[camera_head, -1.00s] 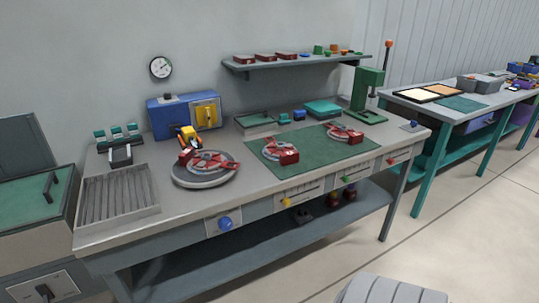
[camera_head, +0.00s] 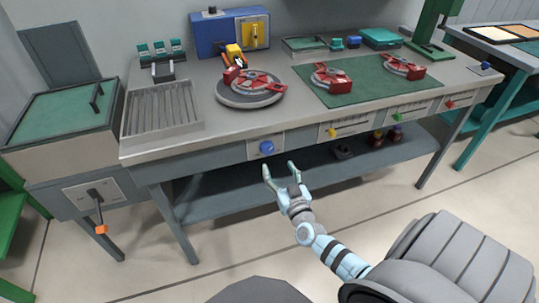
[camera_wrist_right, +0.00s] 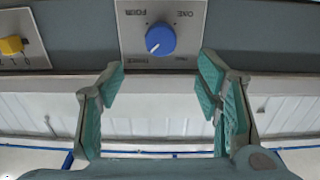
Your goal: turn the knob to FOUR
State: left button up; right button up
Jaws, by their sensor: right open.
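The blue knob (camera_head: 266,147) sits on a pale plate (camera_head: 280,144) on the front edge of the workbench. In the right wrist view the knob (camera_wrist_right: 160,39) is at top centre, with small upside-down labels around it. FOUR seems to be at upper left and ONE at upper right; the lower labels are blurred. The knob's white mark points to the lower left, toward what looks like THREE. My right gripper (camera_head: 279,172) is open and empty, below and in front of the knob, apart from it. Its fingers (camera_wrist_right: 161,95) are spread wide in the wrist view. My left gripper is not in view.
A yellow slider (camera_head: 333,131) and other coloured controls line the bench front to the right. A lower shelf (camera_head: 225,197) runs under the bench. A cabinet with an orange-tipped lever (camera_head: 100,228) stands at left. The floor before the bench is clear.

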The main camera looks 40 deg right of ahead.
aim_at(269, 150)
jog(key=b+x, duration=0.1)
jog(key=x, duration=0.3)
jog(key=b+x, duration=0.2)
jog(key=x, duration=0.2)
jog(key=shift+w+f, duration=0.15)
jog(key=shift+f, duration=0.1)
jog(key=shift+w+d+r, duration=0.1)
jog(key=shift+w+d, duration=0.05)
jog(key=shift+w, duration=0.2)
jog(key=c, duration=1.2)
jog(key=shift+o, duration=0.2)
